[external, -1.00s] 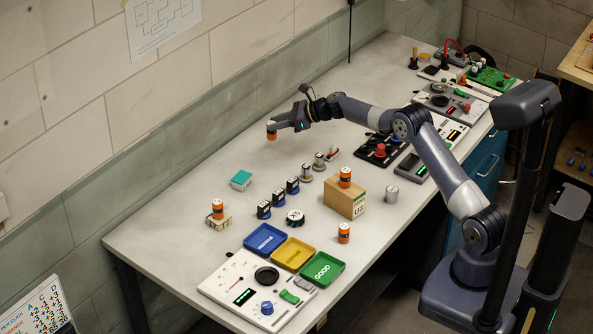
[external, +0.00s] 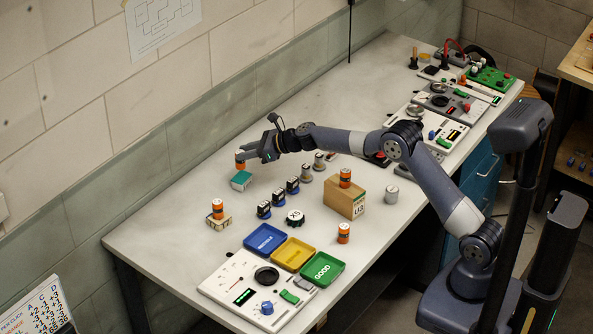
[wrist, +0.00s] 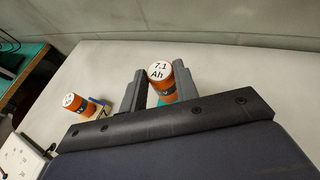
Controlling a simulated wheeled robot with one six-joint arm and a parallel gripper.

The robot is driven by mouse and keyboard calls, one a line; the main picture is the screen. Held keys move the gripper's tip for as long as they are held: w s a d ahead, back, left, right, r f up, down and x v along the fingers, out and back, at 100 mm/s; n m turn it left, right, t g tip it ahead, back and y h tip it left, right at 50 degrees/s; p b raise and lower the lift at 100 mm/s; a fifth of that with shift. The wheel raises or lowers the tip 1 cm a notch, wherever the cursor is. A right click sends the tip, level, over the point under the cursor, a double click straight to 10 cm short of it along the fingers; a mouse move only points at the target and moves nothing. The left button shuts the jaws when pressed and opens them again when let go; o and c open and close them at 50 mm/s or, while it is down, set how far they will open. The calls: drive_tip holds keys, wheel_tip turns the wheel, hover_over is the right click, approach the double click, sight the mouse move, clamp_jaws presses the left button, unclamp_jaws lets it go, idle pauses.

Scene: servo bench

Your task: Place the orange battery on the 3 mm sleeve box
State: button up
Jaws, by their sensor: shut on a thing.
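My gripper (external: 243,156) is shut on an orange battery (external: 240,165), held upright at the far side of the bench. In the wrist view the held battery (wrist: 162,86) reads "7.1 Ah" on its white top and sits between both fingers. A small teal-topped box (external: 241,181) lies directly below it; I cannot read a label on it. A bit of teal shows under the battery in the wrist view. I cannot tell whether the battery touches the box.
Several small servos stand right of the teal box. Blue (external: 264,239), yellow and green trays lie in front. The bench's far left is clear.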

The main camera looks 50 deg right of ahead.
drive_tip(key=shift+f+b, duration=0.3)
drive_tip(key=shift+f, duration=1.4)
drive_tip(key=shift+f, duration=0.15)
drive_tip(key=o, duration=1.1)
drive_tip(key=shift+c, duration=0.2)
